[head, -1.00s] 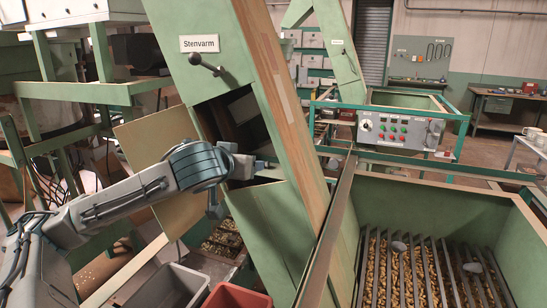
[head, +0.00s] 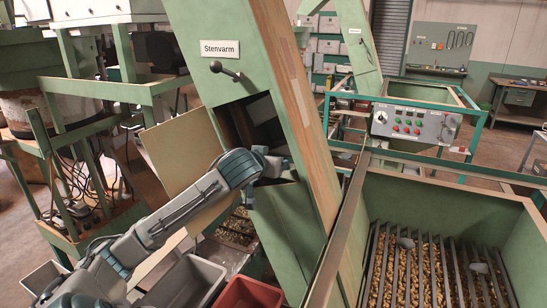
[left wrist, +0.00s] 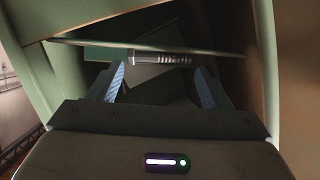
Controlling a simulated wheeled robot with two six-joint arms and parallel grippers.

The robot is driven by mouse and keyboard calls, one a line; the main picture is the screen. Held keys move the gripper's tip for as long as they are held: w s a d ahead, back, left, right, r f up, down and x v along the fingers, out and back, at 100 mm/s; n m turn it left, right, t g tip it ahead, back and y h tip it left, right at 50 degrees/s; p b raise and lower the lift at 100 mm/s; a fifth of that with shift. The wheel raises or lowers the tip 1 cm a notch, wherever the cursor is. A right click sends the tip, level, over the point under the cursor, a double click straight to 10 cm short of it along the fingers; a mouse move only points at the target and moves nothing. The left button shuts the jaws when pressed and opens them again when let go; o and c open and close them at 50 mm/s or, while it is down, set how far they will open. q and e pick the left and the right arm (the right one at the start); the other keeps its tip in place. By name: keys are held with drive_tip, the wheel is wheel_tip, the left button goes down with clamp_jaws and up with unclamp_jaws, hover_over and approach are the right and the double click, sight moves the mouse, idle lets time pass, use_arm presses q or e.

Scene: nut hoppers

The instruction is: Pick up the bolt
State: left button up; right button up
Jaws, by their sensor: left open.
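The bolt (left wrist: 160,58) is a dark grey rod with a ridged, threaded right part. In the left wrist view it lies crosswise inside the opening, just beyond and between the fingertips. I cannot see it in the head view. My left gripper (left wrist: 160,80) is open, with one blue-grey finger on each side and nothing between them. In the head view my left gripper (head: 274,166) is at the dark hatch opening of the green leaning elevator (head: 225,100), its fingers mostly hidden. My right gripper is not in view.
An open hatch flap (head: 182,150) stands left of the opening. Below are a grey bin (head: 190,282) and a red bin (head: 248,292). A green hopper (head: 455,195) with a bar grate over nuts is at right. A control panel (head: 415,123) stands behind it.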

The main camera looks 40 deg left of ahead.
use_arm(q)
drive_tip(key=shift+x, duration=1.05)
drive_tip(key=shift+s, duration=0.15)
drive_tip(key=c, duration=0.6)
drive_tip(key=shift+c, duration=0.2)
